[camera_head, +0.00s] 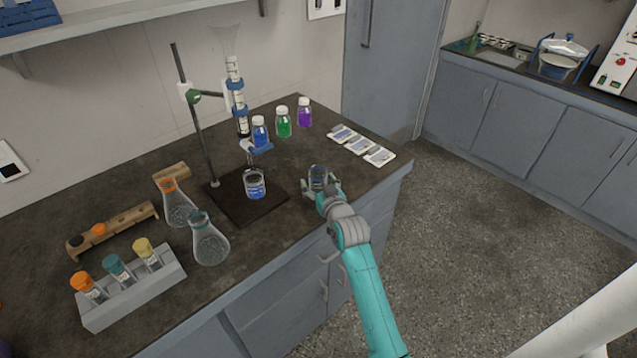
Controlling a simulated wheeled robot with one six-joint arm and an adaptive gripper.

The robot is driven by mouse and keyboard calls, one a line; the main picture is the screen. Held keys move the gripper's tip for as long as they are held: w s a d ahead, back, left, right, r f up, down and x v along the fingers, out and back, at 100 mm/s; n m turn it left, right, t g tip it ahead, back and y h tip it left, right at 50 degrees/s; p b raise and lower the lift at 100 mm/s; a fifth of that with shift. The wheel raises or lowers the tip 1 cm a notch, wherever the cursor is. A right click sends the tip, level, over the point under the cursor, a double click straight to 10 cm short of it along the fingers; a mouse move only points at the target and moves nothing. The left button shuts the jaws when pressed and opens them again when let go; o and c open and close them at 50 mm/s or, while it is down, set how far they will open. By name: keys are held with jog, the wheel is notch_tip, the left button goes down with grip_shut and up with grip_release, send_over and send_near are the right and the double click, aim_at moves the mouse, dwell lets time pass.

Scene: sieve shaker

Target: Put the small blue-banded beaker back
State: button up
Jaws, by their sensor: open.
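A small clear beaker (318,175) with bluish marking stands upright on the dark bench top, right of the stand's base. My gripper (322,189) is open at this beaker, with its fingers low around or beside it; I cannot tell whether they touch it. A second clear beaker (255,184) with a blue band stands on the dark base plate (232,211) of the retort stand, under the blue-ringed column (237,95).
Blue (260,133), green (283,122) and purple (304,113) bottles stand behind. White packets (361,145) lie at the right edge. Two flasks (209,241), a wooden rack (112,229) and a grey vial rack (135,287) fill the left.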

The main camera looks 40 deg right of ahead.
jog(key=shift+r, duration=0.15)
jog(key=v, duration=1.2)
jog(key=s+a+f+n+y, duration=0.1)
jog(key=s+a+f, duration=0.3)
jog(key=s+a, duration=0.35)
jog(key=s+a+f+n+y, duration=0.1)
jog(key=s+a+f, duration=0.3)
jog(key=s+a, duration=0.4)
jog(key=s+a+r+n+y, duration=0.1)
jog(key=s+a+r+y, duration=0.1)
jog(key=s, duration=0.9)
jog(key=s+a+r+n+y, duration=0.1)
jog(key=s+a+r, duration=0.2)
jog(key=s, duration=0.9)
jog(key=shift+s+a+r+y, duration=0.2)
jog(key=shift+a+r+y, duration=0.15)
jog(key=shift+a, duration=0.55)
